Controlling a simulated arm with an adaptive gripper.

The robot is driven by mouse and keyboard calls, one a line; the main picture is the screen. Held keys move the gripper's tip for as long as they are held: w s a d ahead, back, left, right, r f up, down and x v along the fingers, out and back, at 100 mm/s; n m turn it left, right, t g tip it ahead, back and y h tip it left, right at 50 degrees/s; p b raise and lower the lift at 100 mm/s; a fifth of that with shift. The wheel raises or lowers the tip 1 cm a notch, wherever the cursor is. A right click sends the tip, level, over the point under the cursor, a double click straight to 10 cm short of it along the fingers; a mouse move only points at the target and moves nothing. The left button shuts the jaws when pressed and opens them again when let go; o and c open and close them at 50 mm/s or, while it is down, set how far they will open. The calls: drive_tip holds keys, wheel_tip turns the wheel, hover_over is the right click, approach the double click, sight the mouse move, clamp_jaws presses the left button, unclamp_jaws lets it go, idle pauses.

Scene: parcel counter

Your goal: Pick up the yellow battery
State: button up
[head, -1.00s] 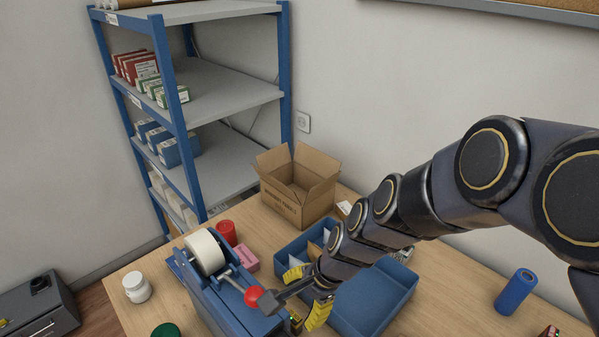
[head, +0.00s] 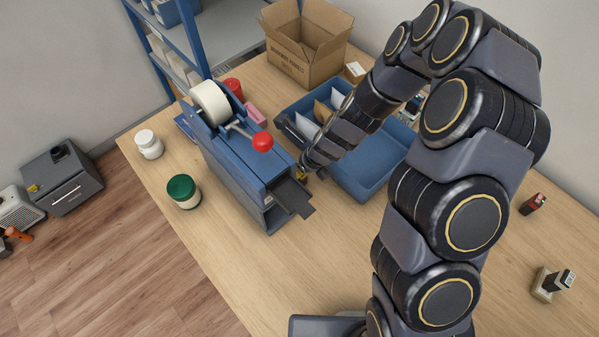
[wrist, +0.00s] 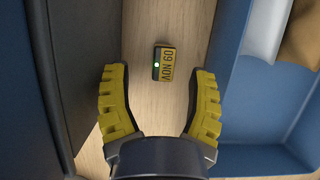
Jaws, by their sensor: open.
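The yellow battery (wrist: 165,64) lies flat on the counter in the wrist view, with a black end, dark lettering and a small green light. It is in the gap between the dark side of the tape dispenser and the blue tray. My gripper (wrist: 160,82) is open, with its yellow ribbed fingers on either side of and slightly short of the battery, and nothing between the pads. In the head view my gripper (head: 302,172) is mostly hidden beside the dispenser, and I cannot see the battery there.
The blue tape dispenser (head: 235,160) with a red knob stands close on the left. The divided blue tray (head: 372,188) is close on the right.

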drive_tip(key=shift+d+x, duration=0.1)
drive_tip(key=shift+x, duration=1.25)
drive_tip(key=shift+d+x, duration=0.15)
drive_tip(key=shift+x, duration=1.2)
clamp_jaws()
